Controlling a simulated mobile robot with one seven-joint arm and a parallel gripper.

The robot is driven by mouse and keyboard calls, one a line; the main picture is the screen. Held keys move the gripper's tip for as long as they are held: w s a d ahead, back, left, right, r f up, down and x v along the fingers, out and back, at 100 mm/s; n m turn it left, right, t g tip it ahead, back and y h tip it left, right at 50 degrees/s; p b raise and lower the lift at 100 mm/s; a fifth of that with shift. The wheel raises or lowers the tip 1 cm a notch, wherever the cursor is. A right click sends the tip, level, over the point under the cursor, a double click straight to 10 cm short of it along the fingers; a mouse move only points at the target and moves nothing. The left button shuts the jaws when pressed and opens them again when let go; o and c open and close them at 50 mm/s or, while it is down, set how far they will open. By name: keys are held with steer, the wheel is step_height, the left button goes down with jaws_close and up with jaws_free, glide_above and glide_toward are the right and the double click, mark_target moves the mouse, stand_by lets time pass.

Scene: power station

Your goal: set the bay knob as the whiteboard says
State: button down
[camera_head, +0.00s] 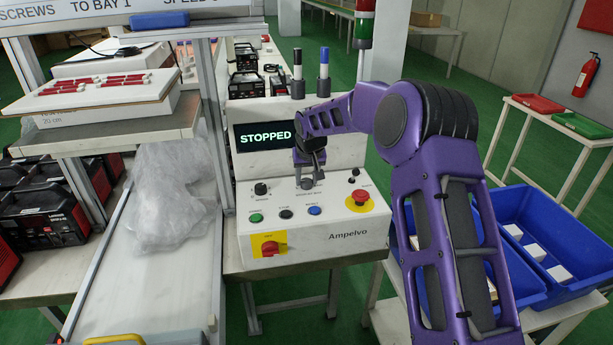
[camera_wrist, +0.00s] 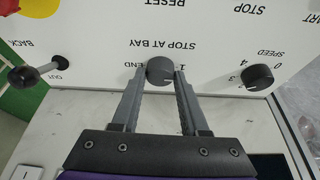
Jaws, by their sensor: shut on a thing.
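The bay knob (camera_wrist: 160,70) is a dark round knob under the upside-down label "STOP AT BAY". "END" is printed on its left and "1" on its right in the wrist view. My gripper (camera_wrist: 161,76) is shut on this knob, one finger on each side. I cannot read its pointer clearly. In the head view my gripper (camera_head: 307,182) reaches down to the middle of the white "Ampelvo" control box (camera_head: 305,240); the knob is mostly hidden. The whiteboard (camera_head: 130,8) is cut off at the top; "SCREWS TO BAY 1" and "SPEED" show.
The screen (camera_head: 265,136) reads "STOPPED". The speed knob (camera_wrist: 257,77) is beside the bay knob. A red emergency button (camera_head: 361,198), a red switch on yellow (camera_head: 268,248) and green, black and blue buttons (camera_head: 314,211) share the panel. Blue bins (camera_head: 570,295) stand right.

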steer(key=shift+n, duration=0.4)
steer(key=shift+c, duration=2.1)
jaws_free()
steer(key=shift+r, duration=0.15)
steer(key=p+v, duration=0.1)
steer(key=v, duration=1.6)
steer(key=shift+d, duration=0.2)
steer(key=shift+r, duration=0.1)
